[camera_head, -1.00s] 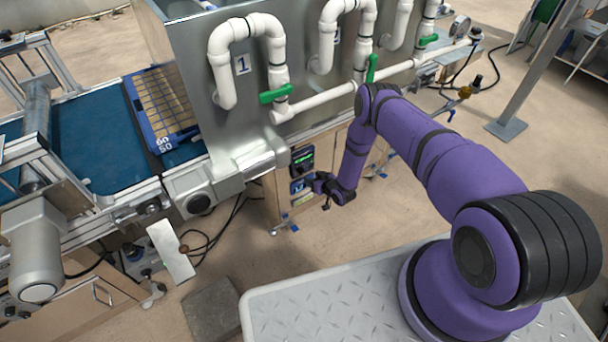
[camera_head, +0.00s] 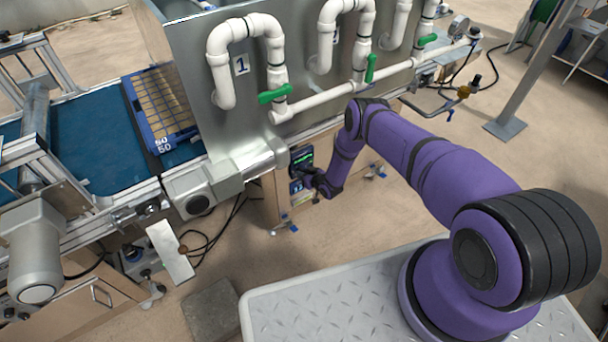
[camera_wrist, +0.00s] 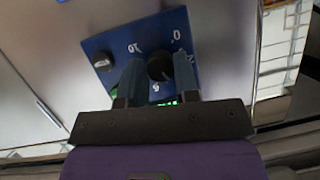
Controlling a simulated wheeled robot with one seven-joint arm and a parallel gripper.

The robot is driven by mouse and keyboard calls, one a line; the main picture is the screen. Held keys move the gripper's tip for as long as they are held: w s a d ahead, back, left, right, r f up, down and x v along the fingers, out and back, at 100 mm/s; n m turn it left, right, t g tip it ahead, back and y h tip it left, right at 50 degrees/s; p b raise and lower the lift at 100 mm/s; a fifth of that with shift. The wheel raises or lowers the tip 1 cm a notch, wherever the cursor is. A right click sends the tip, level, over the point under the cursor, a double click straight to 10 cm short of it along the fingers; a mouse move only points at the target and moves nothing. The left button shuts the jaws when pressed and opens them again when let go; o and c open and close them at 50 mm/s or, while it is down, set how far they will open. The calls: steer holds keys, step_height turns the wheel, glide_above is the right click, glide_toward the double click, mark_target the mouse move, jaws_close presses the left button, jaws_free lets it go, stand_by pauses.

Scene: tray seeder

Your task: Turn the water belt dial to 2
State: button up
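The dial (camera_wrist: 160,68) is a round black knob on a blue panel (camera_wrist: 185,38) marked with 0, 5 and 10. It shows in the wrist view between the two fingers of my gripper (camera_wrist: 160,78). The fingers are apart, one on each side of the dial; I cannot tell whether they touch it. The dial's pointer is not clear. In the head view my gripper (camera_head: 312,180) is at the lower part of the control box and hides the dial there.
A green-lit display (camera_head: 302,159) is above my gripper in the head view. White pipes with green valve handles (camera_head: 275,94) and the blue belt (camera_head: 95,140) are nearby.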

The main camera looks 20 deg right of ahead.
steer(key=shift+c, duration=0.9)
steer(key=n+h, duration=0.1)
steer(key=n, duration=0.1)
steer(key=n+t+h, duration=0.1)
steer(key=n+h, duration=0.1)
steer(key=n+t+h, duration=0.1)
steer(key=n, duration=0.2)
steer(key=shift+s+a+f+h, duration=0.1)
steer(key=shift+s+a+h, duration=0.15)
steer(key=shift+h, duration=0.15)
steer(key=o, duration=0.9)
steer(key=shift+w, duration=0.1)
steer(key=shift+o, duration=0.2)
